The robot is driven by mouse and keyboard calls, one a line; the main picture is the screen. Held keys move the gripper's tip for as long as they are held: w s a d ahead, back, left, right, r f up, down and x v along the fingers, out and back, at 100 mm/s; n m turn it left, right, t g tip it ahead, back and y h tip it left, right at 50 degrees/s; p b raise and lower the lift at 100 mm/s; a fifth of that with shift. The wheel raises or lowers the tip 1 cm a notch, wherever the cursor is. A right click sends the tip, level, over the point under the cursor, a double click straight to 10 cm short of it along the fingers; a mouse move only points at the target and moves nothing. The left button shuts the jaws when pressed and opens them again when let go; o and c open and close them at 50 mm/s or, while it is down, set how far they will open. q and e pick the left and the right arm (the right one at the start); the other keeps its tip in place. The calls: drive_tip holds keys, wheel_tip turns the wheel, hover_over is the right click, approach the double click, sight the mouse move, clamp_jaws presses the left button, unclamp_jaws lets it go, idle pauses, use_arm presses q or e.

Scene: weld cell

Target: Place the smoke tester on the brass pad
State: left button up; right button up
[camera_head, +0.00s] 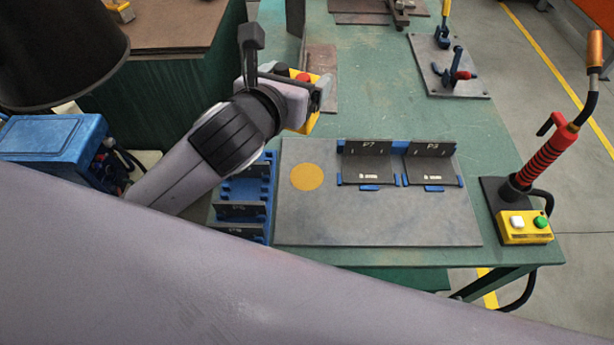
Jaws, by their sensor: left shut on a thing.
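The brass pad (307,177) is a flat round gold disc on the left part of the grey plate, bare and fully in view. My left gripper (312,90) is beyond the pad, above the bench. It is shut on a yellow thing with a red part on top, which looks like the smoke tester (303,125). The gripper hides much of it. The held thing is apart from the pad. My right gripper is out of view.
The grey plate (375,225) also bears two dark angled brackets (368,160) in blue holders. A blue rack (240,190) stands left of it. A red torch (545,155) and a yellow button box (524,228) stand at the right. Clamps (455,70) sit at the back.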

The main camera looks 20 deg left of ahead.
sight(311, 73)
use_arm(q)
drive_tip(key=shift+h, duration=0.3)
drive_tip(key=d+r, duration=0.1)
drive_tip(key=w+d+r, duration=0.1)
drive_tip(key=r, duration=0.1)
drive_tip(key=shift+r+b, duration=0.2)
drive_tip(key=shift+b, duration=0.1)
wheel_tip(311, 73, down, 20)
drive_tip(key=b, duration=0.4)
drive_tip(key=shift+d+r+b, duration=0.1)
drive_tip(key=shift+r+b, duration=0.05)
drive_tip(key=shift+b, duration=0.25)
drive_tip(key=shift+m, duration=0.3)
drive_tip(key=o, duration=1.3)
drive_tip(key=shift+s+f, duration=0.1)
drive_tip(key=shift+f, duration=0.15)
drive_tip(key=shift+o, duration=0.2)
drive_tip(key=shift+r, duration=0.1)
drive_tip(key=shift+s+r, duration=0.1)
drive_tip(key=v, duration=1.1)
drive_tip(key=shift+s+r+p, duration=0.2)
drive_tip(key=shift+s+p, duration=0.15)
drive_tip(key=shift+p, duration=0.1)
